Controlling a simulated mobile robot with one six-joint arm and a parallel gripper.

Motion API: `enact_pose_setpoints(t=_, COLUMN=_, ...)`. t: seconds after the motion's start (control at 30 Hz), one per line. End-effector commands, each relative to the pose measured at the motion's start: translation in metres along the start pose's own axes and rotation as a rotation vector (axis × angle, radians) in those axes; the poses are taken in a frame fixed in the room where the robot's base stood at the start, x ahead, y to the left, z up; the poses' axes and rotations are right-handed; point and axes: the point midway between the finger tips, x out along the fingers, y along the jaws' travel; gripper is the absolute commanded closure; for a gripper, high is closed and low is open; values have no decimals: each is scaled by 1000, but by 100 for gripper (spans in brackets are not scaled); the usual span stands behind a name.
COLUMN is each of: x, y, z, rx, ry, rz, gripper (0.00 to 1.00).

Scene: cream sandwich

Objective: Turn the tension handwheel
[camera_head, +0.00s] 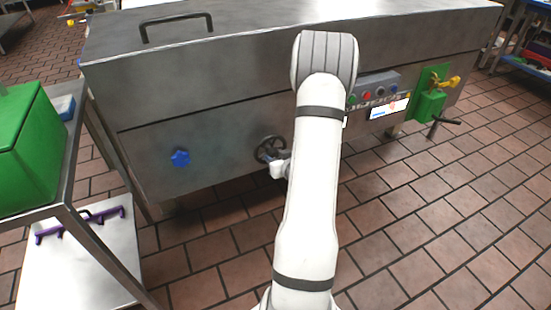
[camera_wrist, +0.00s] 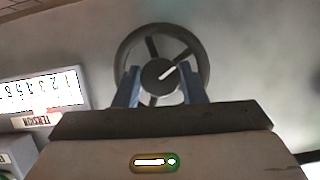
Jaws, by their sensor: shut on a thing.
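The tension handwheel (camera_head: 269,149) is a dark spoked wheel on the front panel of the steel machine. In the wrist view the handwheel (camera_wrist: 202,57) shows its round rim, spokes and a hub with a white line pointing to the upper right. My gripper (camera_wrist: 160,84) has its two blue fingers on either side of the hub, inside the rim, and is shut on the wheel. In the head view my gripper (camera_head: 282,162) reaches the wheel from the right, partly hidden by my arm.
A button panel (camera_head: 374,91) and a green bracket with a crank (camera_head: 430,106) are at the right. A metal table with a green box (camera_head: 28,150) stands at the left. The tiled floor in front is clear.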

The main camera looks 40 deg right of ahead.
Motion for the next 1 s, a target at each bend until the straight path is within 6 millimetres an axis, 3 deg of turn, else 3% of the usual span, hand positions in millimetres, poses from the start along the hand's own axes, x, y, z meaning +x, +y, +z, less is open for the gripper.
enact_pose_setpoints(t=0.1, x=0, y=0, z=0, rx=0, ry=0, rz=0, gripper=85)
enact_pose_setpoints(t=0.43, x=0, y=-1, z=-1, rx=52, ry=-1, rz=-25, gripper=85)
enact_pose_setpoints(t=1.0, x=0, y=0, z=-1, rx=386, ry=-3, rz=-163, gripper=85)
